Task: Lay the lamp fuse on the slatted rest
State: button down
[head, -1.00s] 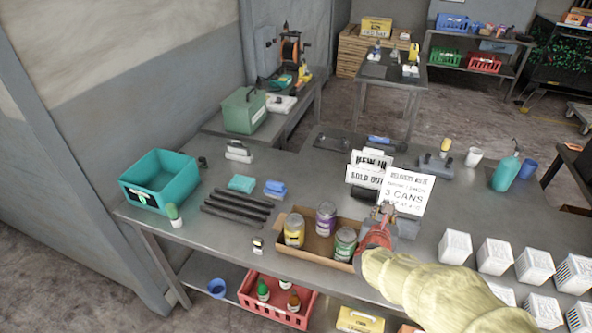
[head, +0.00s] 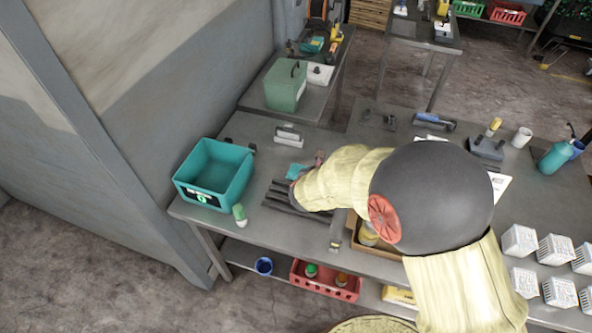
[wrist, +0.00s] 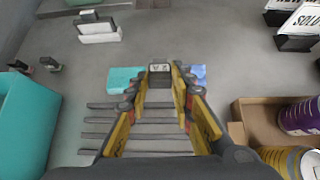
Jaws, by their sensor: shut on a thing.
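The slatted rest (head: 283,200), a row of dark parallel bars, lies on the grey bench. It also shows in the wrist view (wrist: 108,134), below and between my fingers. My gripper (wrist: 160,76) is shut on a small block with a pale marked face, seemingly the lamp fuse (wrist: 160,68). In the wrist view the fuse appears just past the far bars, between a teal cloth and a blue one. Its height above the bench is hard to tell. In the head view my arm hides the fuse, my fingertips and part of the rest.
A teal bin (head: 214,172) stands left of the rest, with a small green-and-white item (head: 239,214) beside it. The teal cloth (wrist: 122,79) and blue cloth (wrist: 199,74) lie just beyond the bars. A cardboard box (wrist: 240,108) with cans stands to the right.

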jog(key=s+a+f+g+p, duration=0.1)
jog(key=s+a+g+p, duration=0.1)
jog(key=s+a+p, duration=0.35)
jog(key=shift+w+a+f+b, duration=0.3)
jog(key=shift+f+b, duration=0.35)
jog(key=shift+f, duration=0.65)
jog(key=shift+w+a+f+b, duration=0.25)
jog(key=shift+f+b, duration=0.45)
jog(key=shift+f, duration=0.65)
jog(key=shift+w+a+f+b, duration=0.3)
jog(key=shift+f+b, duration=0.35)
jog(key=shift+f, duration=0.65)
jog(key=c, duration=1.6)
grip_release()
jog(key=o, duration=0.5)
jog(key=shift+c, duration=0.2)
jog(key=shift+o, duration=1.3)
jog(key=shift+r, duration=0.15)
